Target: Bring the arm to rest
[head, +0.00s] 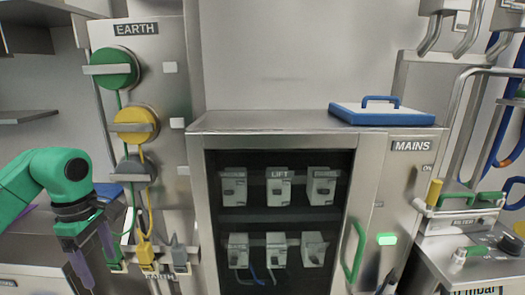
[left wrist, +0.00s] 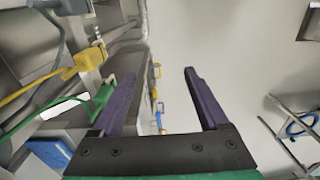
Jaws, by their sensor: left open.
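My left arm (head: 40,175) is green and comes in from the left in the head view. Its left gripper (head: 100,272) points down in front of the earth panel's lower left side. In the left wrist view the two purple fingers stand wide apart with nothing between them, so the left gripper (left wrist: 159,77) is open and empty. My right arm and gripper do not show in either view.
A steel cabinet (head: 272,120) with dark glass fills the middle. The earth panel (head: 177,90) with coloured plugs and cables stands close to my left arm. A blue-edged lid (head: 382,117) lies on the cabinet. A bench (head: 490,269) stands at the right.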

